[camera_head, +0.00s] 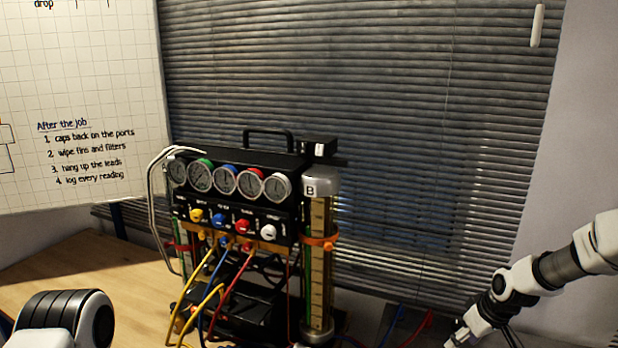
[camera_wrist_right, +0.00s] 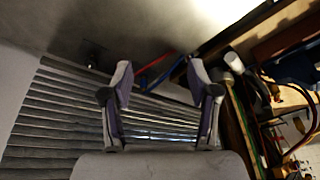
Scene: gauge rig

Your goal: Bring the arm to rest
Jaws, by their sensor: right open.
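My right arm (camera_head: 545,272) reaches in from the right edge of the head view and slopes down to the left. Its lower end is at the bottom edge, to the right of the gauge rig and apart from it in the picture. In the right wrist view my right gripper (camera_wrist_right: 160,78) is open, its two fingers spread with nothing between them. A rounded white and black part of my left arm (camera_head: 68,322) shows at the lower left of the head view. My left gripper is out of sight.
The gauge rig (camera_head: 240,168) with several dials, coloured knobs and hoses stands on the wooden table (camera_head: 90,275). A clear cylinder marked B (camera_head: 318,260) is at its right side. Blinds (camera_head: 420,130) hang behind; red and blue leads (camera_head: 418,328) lie near my right arm's end.

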